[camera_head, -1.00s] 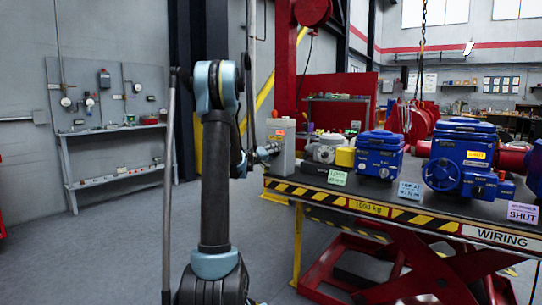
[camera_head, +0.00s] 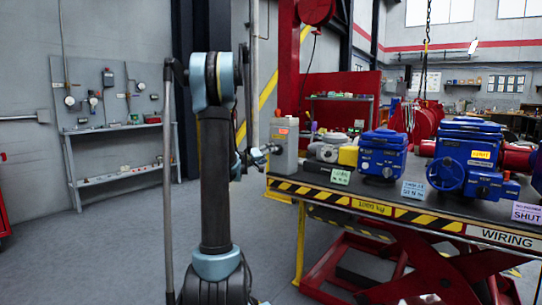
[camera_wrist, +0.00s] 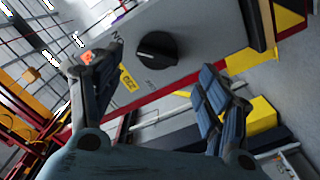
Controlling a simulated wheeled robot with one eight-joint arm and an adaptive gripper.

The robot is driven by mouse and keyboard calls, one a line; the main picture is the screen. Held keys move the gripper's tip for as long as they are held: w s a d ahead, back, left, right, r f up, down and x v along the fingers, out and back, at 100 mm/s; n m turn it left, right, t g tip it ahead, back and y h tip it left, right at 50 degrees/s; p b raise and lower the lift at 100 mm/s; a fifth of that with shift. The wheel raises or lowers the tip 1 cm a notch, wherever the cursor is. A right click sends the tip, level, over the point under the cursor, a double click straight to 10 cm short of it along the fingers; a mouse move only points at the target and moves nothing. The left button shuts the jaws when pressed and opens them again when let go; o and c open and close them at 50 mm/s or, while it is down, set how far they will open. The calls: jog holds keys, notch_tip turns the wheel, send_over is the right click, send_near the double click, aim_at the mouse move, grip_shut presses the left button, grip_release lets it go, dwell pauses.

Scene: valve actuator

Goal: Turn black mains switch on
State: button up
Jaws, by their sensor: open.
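The black mains switch (camera_wrist: 157,48) is a round rotary knob on the face of a grey box (camera_wrist: 205,45), seen tilted in the wrist view. A light line runs across the knob, and partly readable lettering and a small yellow label sit beside it. In the head view the grey box (camera_head: 284,145) stands upright at the table's left end. My gripper (camera_wrist: 160,90) is open, its two fingers apart with the knob showing beyond and between them. I see no contact with the knob. In the head view my arm hides much of the gripper.
The lift table (camera_head: 400,208) with striped edge carries blue actuators (camera_head: 381,153) and (camera_head: 468,155) right of the box. A grey-and-yellow device (camera_head: 335,150) stands close beside the box. A wall bench (camera_head: 120,128) is at left. Floor between is clear.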

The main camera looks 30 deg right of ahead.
jog(key=v, duration=0.5)
jog(key=shift+s+a, duration=0.1)
jog(key=shift+a, duration=0.3)
